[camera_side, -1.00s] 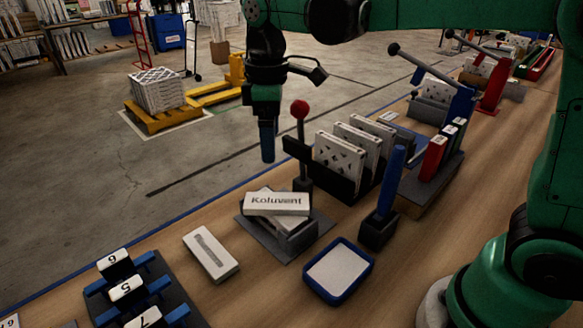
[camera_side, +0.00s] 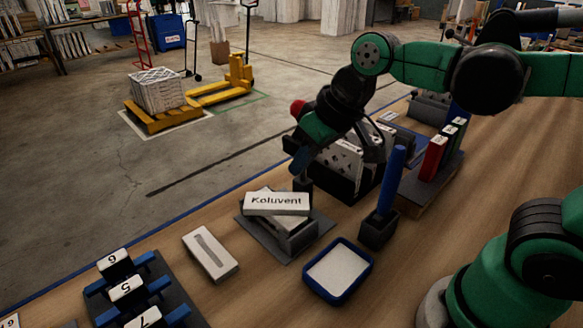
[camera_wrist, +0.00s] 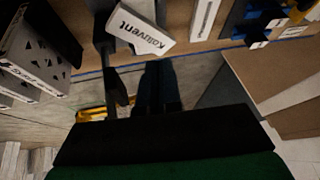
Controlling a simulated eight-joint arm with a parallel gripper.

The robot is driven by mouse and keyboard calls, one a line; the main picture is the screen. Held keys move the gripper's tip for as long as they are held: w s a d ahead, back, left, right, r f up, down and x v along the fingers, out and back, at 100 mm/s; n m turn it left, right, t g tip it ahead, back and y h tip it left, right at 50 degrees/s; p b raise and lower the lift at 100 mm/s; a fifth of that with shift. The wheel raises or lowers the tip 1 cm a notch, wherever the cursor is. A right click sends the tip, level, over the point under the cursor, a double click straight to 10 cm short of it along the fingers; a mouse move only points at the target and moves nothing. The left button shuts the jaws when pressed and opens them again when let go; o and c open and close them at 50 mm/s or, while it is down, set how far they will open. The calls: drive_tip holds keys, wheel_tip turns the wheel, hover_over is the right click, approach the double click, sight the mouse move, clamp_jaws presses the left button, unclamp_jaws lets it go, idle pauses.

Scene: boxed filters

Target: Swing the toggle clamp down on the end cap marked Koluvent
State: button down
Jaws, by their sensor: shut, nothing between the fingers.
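The white end cap marked Koluvent (camera_side: 276,203) lies across a grey fixture (camera_side: 268,240). It also shows in the wrist view (camera_wrist: 148,35). The toggle clamp stands just behind it, its red knob (camera_side: 297,107) high and its lever upright. Most of the lever is hidden behind my gripper in the side view. My gripper (camera_side: 299,162) is tilted, shut and empty, in front of the clamp and above the cap's back edge. Its dark fingers (camera_wrist: 158,85) point towards the cap in the wrist view. Whether they touch the clamp I cannot tell.
A black rack of white filters (camera_side: 345,165) stands right of the clamp. A blue upright handle (camera_side: 391,180) and a blue-rimmed tray (camera_side: 338,270) are nearer. A white slotted block (camera_side: 210,254) lies left. Numbered blocks (camera_side: 126,290) sit front left.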

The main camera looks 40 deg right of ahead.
drive_tip(key=s+d+f+m+t+h, duration=0.1)
drive_tip(key=s+d+f+t+h, duration=0.15)
drive_tip(key=d, duration=0.25)
drive_tip(key=w+d+r+g+y, duration=0.1)
drive_tip(key=w+d+r+y, duration=0.1)
drive_tip(key=d+r, duration=0.4)
drive_tip(key=w+d+r+n+g+y, duration=0.1)
drive_tip(key=w+d+r+g+y, duration=0.1)
drive_tip(key=d+r+y, duration=0.2)
drive_tip(key=d+r, duration=0.3)
drive_tip(key=r, duration=0.3)
drive_tip(key=shift+w+d+r, duration=0.15)
drive_tip(key=shift+w+r, duration=0.05)
drive_tip(key=shift+w, duration=0.15)
drive_tip(key=w+a+f, duration=0.3)
drive_tip(key=a+f, duration=0.5)
drive_tip(key=shift+w+a+f, duration=0.25)
drive_tip(key=shift+w+a, duration=0.05)
drive_tip(key=shift+w, duration=0.05)
drive_tip(key=shift+a, duration=0.1)
